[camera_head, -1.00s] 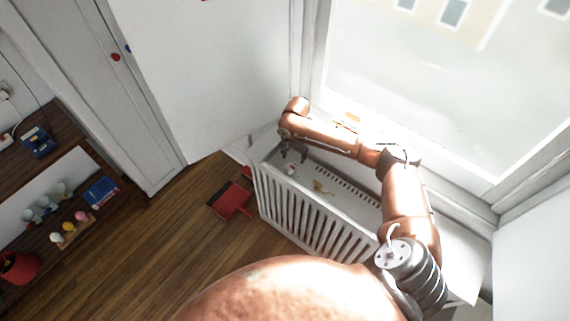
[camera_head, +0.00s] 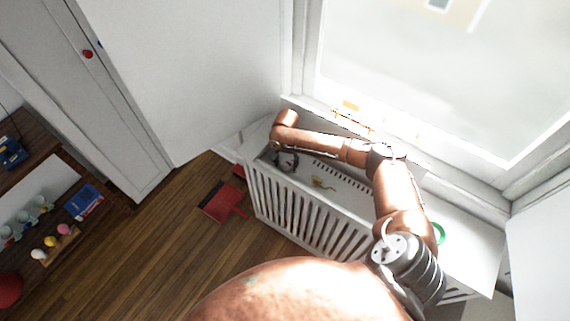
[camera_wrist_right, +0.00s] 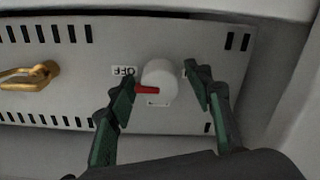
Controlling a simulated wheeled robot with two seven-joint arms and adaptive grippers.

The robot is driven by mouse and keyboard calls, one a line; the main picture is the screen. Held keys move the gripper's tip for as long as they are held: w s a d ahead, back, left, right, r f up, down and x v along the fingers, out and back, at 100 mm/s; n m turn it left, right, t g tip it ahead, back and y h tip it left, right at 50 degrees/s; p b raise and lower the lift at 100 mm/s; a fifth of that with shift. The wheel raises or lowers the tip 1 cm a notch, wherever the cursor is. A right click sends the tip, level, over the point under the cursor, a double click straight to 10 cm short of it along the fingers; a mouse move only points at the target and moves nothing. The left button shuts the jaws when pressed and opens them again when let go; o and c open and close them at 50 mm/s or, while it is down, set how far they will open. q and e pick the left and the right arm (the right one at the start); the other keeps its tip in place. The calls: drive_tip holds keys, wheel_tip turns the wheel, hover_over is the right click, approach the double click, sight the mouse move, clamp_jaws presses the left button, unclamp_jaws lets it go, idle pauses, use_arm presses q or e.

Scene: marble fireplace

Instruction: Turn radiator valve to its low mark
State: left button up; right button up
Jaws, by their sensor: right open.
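The radiator valve (camera_wrist_right: 160,82) is a round white knob with a red pointer, seen in the right wrist view. The pointer faces left, just below an upside-down OFF label (camera_wrist_right: 123,71). A small label (camera_wrist_right: 158,103) sits below the knob, too small to read. Another label at the right is mostly hidden by a finger. My right gripper (camera_wrist_right: 160,77) is open, with one dark green finger on each side of the knob; I cannot tell whether they touch it. In the head view my right gripper (camera_head: 286,161) is at the radiator's (camera_head: 300,211) far left end, hiding the knob.
A brass-coloured handle (camera_wrist_right: 32,75) lies on the slotted radiator top, left of the knob; it also shows in the head view (camera_head: 321,184). A window (camera_head: 430,80) is behind. A red dustpan (camera_head: 220,201) lies on the wooden floor. A green ring (camera_head: 438,233) is near my right arm.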

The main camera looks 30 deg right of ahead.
drive_tip(key=shift+f, duration=0.15)
drive_tip(key=shift+c, duration=0.2)
drive_tip(key=c, duration=1.1)
